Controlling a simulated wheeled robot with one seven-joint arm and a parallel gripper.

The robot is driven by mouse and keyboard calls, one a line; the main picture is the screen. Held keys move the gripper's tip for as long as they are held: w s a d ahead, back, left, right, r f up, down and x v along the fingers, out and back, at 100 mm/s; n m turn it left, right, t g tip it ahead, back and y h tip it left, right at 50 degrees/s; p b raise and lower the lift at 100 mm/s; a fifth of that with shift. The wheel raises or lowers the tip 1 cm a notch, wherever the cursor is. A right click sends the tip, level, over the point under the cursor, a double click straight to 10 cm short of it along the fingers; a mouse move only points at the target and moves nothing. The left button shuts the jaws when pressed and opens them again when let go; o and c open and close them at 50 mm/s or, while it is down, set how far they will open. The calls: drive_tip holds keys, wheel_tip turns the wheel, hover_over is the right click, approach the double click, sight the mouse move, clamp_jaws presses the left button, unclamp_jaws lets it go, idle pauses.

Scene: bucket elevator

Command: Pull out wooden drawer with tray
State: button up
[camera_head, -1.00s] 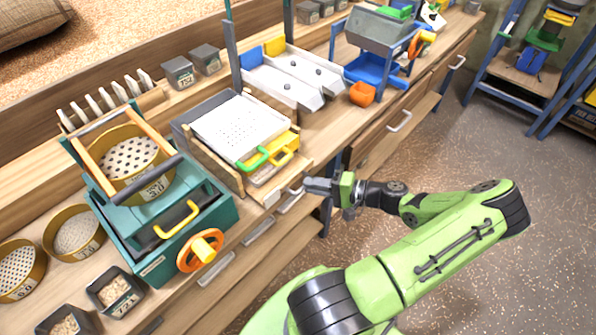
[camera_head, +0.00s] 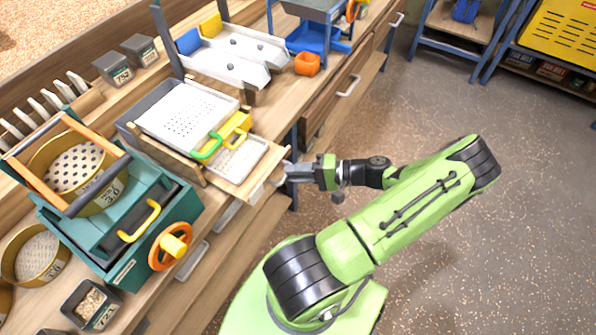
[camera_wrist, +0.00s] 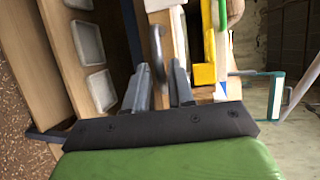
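The wooden drawer (camera_head: 259,182) stands partly pulled out of the sieve unit on the bench. A pale, shallow tray (camera_head: 240,161) lies in it and is partly covered by the white perforated sieve (camera_head: 187,110) above. My gripper (camera_head: 287,174) is at the drawer's front, at its grey handle. In the wrist view my gripper (camera_wrist: 160,88) has a finger on each side of the upright handle (camera_wrist: 157,45), close around it. The exact finger contact is hard to see.
A teal box (camera_head: 150,235) with an orange wheel stands left of the drawer. Other bench handles (camera_head: 347,84) stick out along the front. The floor (camera_head: 440,110) to the right is open.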

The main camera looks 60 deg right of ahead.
drive_tip(key=p+v, duration=0.2)
drive_tip(key=v, duration=1.3)
drive_tip(key=shift+s, duration=0.4)
drive_tip(key=shift+w+d+r, duration=0.1)
drive_tip(key=shift+r, duration=0.05)
drive_tip(key=w+a+r+n+g+p, duration=0.1)
drive_tip(key=w+a+r+n+g, duration=0.2)
drive_tip(key=w+a+r+g, duration=0.45)
drive_tip(key=w+a+r+n+g, duration=0.3)
drive_tip(key=w+r+g, duration=0.15)
drive_tip(key=w, duration=0.55)
drive_tip(key=w+a+r+n+g+h+p, duration=0.1)
drive_tip(key=a+r+n+h, duration=0.1)
drive_tip(key=a+r, duration=0.3)
drive_tip(key=w+a+r+n+g+h, duration=0.1)
drive_tip(key=w+a+r+n+h, duration=0.15)
drive_tip(key=a, duration=0.45)
drive_tip(key=s+a+r+n+t+h+p, duration=0.1)
drive_tip(key=s+a+r+n+t+h, duration=0.1)
drive_tip(key=s+a+r+t, duration=0.3)
drive_tip(key=s+a+r+n, duration=0.1)
drive_tip(key=s+a, duration=0.2)
drive_tip(key=a, duration=0.1)
drive_tip(key=shift+r, duration=0.3)
